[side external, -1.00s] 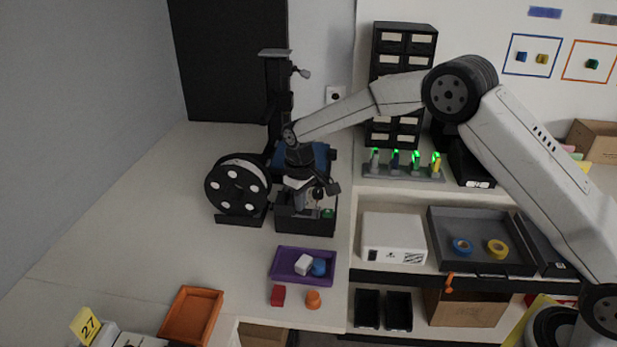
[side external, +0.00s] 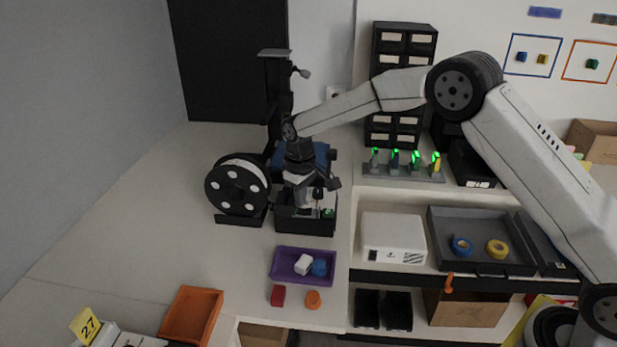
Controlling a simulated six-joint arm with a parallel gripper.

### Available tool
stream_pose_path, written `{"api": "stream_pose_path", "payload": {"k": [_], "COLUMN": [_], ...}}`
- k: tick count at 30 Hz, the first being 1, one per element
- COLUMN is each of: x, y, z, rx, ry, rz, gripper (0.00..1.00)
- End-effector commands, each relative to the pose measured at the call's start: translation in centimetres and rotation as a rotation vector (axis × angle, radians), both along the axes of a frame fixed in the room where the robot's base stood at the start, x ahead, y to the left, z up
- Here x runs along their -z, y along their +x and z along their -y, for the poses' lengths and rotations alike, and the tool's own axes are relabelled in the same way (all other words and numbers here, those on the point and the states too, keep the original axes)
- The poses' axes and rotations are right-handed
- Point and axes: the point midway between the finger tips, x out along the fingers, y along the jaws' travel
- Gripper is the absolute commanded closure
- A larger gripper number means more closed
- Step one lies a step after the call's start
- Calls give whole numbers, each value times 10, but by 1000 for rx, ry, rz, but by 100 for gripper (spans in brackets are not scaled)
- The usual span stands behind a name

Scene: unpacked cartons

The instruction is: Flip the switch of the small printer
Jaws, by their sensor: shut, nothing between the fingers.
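The small printer is a black machine with a dark upright column (side external: 279,100) and a black box-shaped base (side external: 305,226) on the light worktop. A blue part (side external: 316,156) shows behind my wrist. A small green spot (side external: 328,213) shows at the top right of the base's front; I cannot tell whether it is the switch or a light. My gripper (side external: 300,206) points down over the front of the base, shut and empty. Its fingertips are small and partly lost against the dark printer, so I cannot tell whether they touch it.
A black spool holder (side external: 238,187) stands left of the printer. In front lie a purple tray (side external: 287,278) with a white and a blue block, a red block (side external: 278,295) and an orange piece (side external: 313,299). A rack with green lights (side external: 402,173) stands right.

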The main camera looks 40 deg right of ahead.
Motion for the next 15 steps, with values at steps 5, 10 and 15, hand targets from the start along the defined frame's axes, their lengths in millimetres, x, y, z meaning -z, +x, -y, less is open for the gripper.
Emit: {"api": "stream_pose_path", "payload": {"k": [5, 10, 15], "x": [-11, -21, -31], "y": [1, 1, 1], "z": [0, 0, 0], "rx": [0, 0, 0], "ry": [1, 1, 1], "rz": [2, 3, 3], "gripper": [100, 100, 100]}}
